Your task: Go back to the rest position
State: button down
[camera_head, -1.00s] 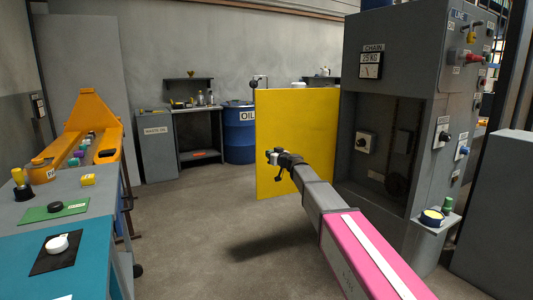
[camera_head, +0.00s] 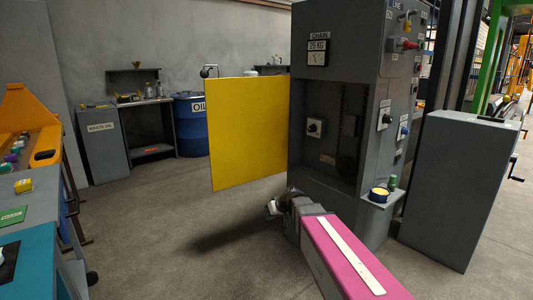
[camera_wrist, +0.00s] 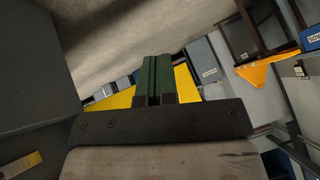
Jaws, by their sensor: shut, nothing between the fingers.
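My gripper (camera_head: 274,208) shows in the head view at the end of my pink and grey arm, low in front of the grey cabinet. It is small and partly blurred there. In the wrist view my gripper's green fingers (camera_wrist: 154,78) are together with nothing between them. The grey cabinet (camera_head: 345,215) labelled CHAIN stands just behind my gripper, with its yellow door (camera_head: 247,130) swung open to the left. I see no contact between my gripper and the cabinet or the door.
A grey box-shaped cabinet (camera_head: 455,190) stands at the right. A small shelf (camera_head: 384,199) with a yellow-topped tin juts from the big cabinet. A blue oil drum (camera_head: 190,135) and a waste oil bin (camera_head: 103,150) stand at the back. Floor at centre left is clear, beside the teal bench (camera_head: 28,262).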

jog(key=s+d+f+m+g+h, duration=0.2)
jog(key=s+d+f+m+h, duration=0.1)
jog(key=s+d, duration=0.6)
jog(key=s+d+f+m+g+h, duration=0.2)
jog(key=s+d+f, duration=0.3)
jog(key=s+d, duration=0.3)
jog(key=shift+s+d+f+m+g+h, duration=0.4)
jog(key=shift+s+h, duration=0.45)
jog(key=shift+h, duration=0.05)
